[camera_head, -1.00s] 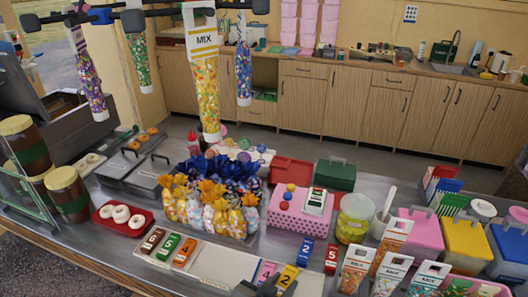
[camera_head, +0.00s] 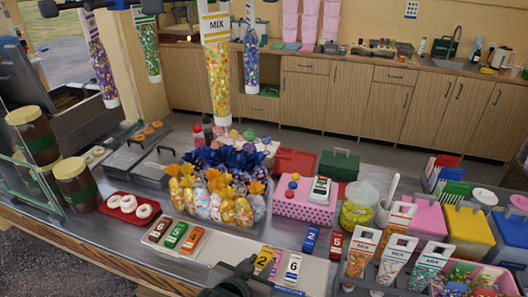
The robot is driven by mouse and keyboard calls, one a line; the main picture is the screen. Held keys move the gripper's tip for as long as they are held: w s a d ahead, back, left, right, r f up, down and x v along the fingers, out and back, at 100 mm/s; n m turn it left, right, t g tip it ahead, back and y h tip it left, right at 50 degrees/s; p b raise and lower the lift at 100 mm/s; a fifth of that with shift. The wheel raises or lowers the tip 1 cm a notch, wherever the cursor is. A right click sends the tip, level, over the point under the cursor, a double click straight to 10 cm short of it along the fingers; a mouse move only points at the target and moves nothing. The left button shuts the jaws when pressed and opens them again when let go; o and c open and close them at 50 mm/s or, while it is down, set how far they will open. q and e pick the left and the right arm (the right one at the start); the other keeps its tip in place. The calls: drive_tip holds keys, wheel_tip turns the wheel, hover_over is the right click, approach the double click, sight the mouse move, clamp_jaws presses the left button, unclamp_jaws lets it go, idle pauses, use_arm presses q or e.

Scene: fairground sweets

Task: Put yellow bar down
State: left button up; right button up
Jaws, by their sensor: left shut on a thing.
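The yellow bar (camera_head: 264,261), marked 2, is at the bottom centre of the head view. My left gripper (camera_head: 246,269), dark and partly cut off by the lower edge, is shut on it. A bit of pink or magenta shows just behind the yellow bar, mostly hidden by it. A white bar (camera_head: 293,266) marked 6 stands just right of the yellow bar. I cannot tell whether the yellow bar touches the surface below. My right gripper is not in view.
Brown (camera_head: 160,230), green (camera_head: 177,235) and orange (camera_head: 193,241) bars stand in a row to the left. A blue bar (camera_head: 311,240) and red bar (camera_head: 335,246) stand to the right. A pale strip (camera_head: 222,254) between the orange and yellow bars is bare. Bagged sweets stand behind.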

use_arm(q)
drive_tip(key=w+a+r+n+y+b, duration=0.2)
drive_tip(key=a+r, duration=0.1)
drive_tip(key=a, duration=0.6)
drive_tip(key=w+a+r+n+t+y+b, duration=0.1)
drive_tip(key=w+a+r+n+y+b, duration=0.1)
drive_tip(key=a, duration=0.8)
drive_tip(key=shift+a+r+n+b, duration=0.15)
drive_tip(key=shift+r+n+b, duration=0.25)
drive_tip(key=shift+r+b, duration=0.35)
drive_tip(key=shift+f, duration=0.1)
